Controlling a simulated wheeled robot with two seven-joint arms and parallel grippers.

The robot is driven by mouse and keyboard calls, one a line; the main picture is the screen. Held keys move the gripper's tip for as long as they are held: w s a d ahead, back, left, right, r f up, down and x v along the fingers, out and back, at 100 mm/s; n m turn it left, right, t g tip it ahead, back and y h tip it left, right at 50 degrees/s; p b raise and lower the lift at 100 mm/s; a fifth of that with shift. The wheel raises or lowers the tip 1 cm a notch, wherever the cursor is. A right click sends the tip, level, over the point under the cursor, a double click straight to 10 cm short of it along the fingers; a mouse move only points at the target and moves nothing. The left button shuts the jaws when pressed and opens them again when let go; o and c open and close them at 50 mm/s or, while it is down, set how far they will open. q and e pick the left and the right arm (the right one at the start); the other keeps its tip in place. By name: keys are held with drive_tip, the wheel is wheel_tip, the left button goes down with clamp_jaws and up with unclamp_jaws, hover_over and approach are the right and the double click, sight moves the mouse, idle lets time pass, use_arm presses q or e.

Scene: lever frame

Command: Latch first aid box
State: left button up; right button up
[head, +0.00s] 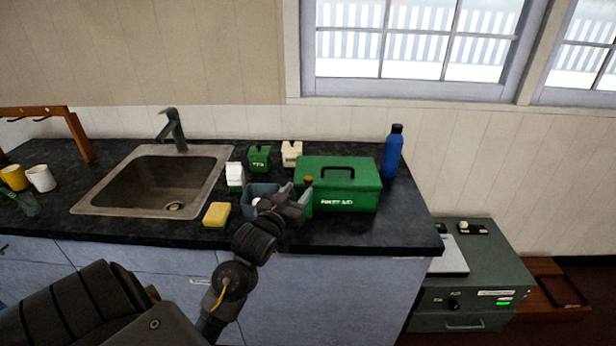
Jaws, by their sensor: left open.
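The green first aid box (352,188) stands on the dark counter, right of the sink, with its lid down. It has a dark handle on top and white lettering on the front. I cannot make out the state of its latch. My left gripper (300,196) is at the box's front left corner, over a grey-blue bin. It is open; the small space between its fingers is hard to see, and I cannot tell whether it touches the box. My right gripper is not in view.
The grey-blue bin (249,200) sits left of the box, partly hidden by my left arm. A yellow sponge (216,214), small green and white cartons (259,158) and a blue bottle (392,152) stand nearby. The sink (107,197) is left.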

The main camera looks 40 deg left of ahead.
sight(308, 177)
use_arm(q)
drive_tip(key=p+x, duration=0.1)
drive_tip(key=x, duration=0.6)
drive_tip(key=shift+w+a, duration=0.1)
drive_tip(key=shift+w, duration=0.2)
drive_tip(key=shift+c, duration=0.2)
drive_tip(key=c, duration=0.9)
drive_tip(key=shift+s+r+m+h+p, duration=0.1)
drive_tip(key=shift+m+h+p, duration=0.65)
drive_tip(key=shift+h, duration=0.25)
drive_tip(key=m+h+p, duration=0.1)
drive_tip(key=m+h, duration=0.1)
drive_tip(key=h, duration=0.1)
drive_tip(key=shift+a+t+h+p, duration=0.1)
drive_tip(key=shift+t+h+p, duration=0.2)
drive_tip(key=shift+m+h, duration=0.75)
drive_tip(key=shift+h, duration=0.35)
drive_tip(key=shift+m+g+h, duration=0.6)
drive_tip(key=shift+m+h, duration=0.5)
drive_tip(key=shift+h, duration=0.8)
